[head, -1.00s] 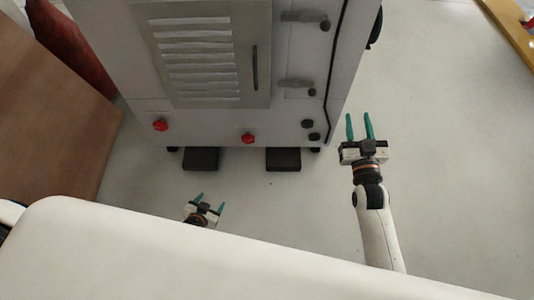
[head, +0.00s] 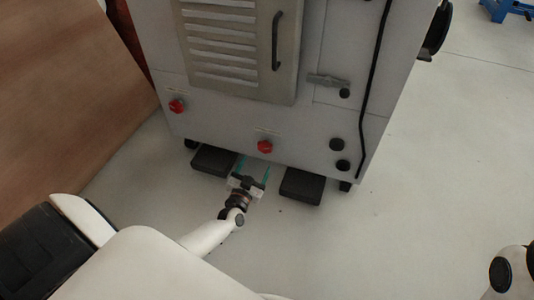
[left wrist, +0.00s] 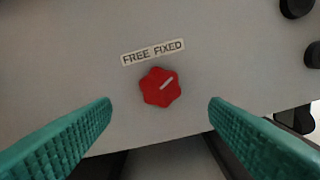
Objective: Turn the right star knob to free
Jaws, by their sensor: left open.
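The right star knob (head: 265,147) is red and sits low on the front of the grey cabinet. In the left wrist view the knob (left wrist: 160,88) is centred between the fingers, and its white line points up and right, toward FIXED on the FREE FIXED label (left wrist: 152,51). My left gripper (head: 252,167) is open, just below and in front of this knob. Its teal fingers stand apart on either side in the left wrist view (left wrist: 160,130), touching nothing I can see. My right gripper is not in view; only part of my right arm shows at the lower right.
A second red knob (head: 177,106) is on the cabinet (head: 330,125) to the left. Two black pedals (head: 302,186) sit at its base. Black round knobs (head: 337,144) are at the lower right. A brown panel (head: 65,85) stands left.

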